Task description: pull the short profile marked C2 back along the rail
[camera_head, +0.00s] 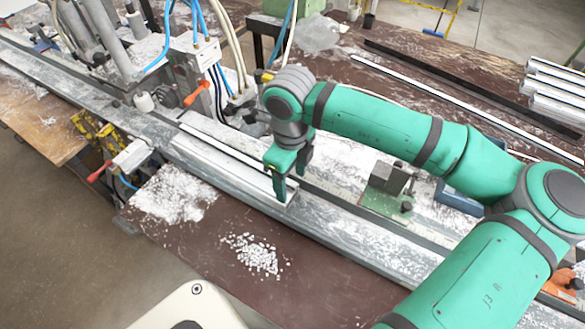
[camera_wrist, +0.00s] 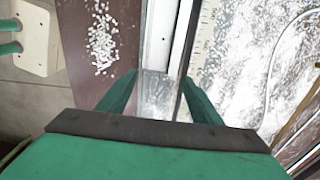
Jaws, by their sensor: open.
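A short pale metal profile (camera_head: 225,165) lies lengthwise on the long grey rail (camera_head: 345,232) in the head view. Its right end is by my gripper (camera_head: 290,178). I cannot read a C2 mark on it. My gripper is open and points down, with one finger on the near side of the profile's end and one on the far side. In the wrist view the profile's end (camera_wrist: 157,92) shows between the two fingers (camera_wrist: 160,80), with a visible gap on the right. Contact cannot be made out.
A clamp unit with an orange handle (camera_head: 196,94) and hoses stands behind the rail at the left. A red-handled clamp (camera_head: 100,171) is in front. A green-based block (camera_head: 387,195) sits right of my gripper. White chips (camera_head: 255,254) lie on the brown bench.

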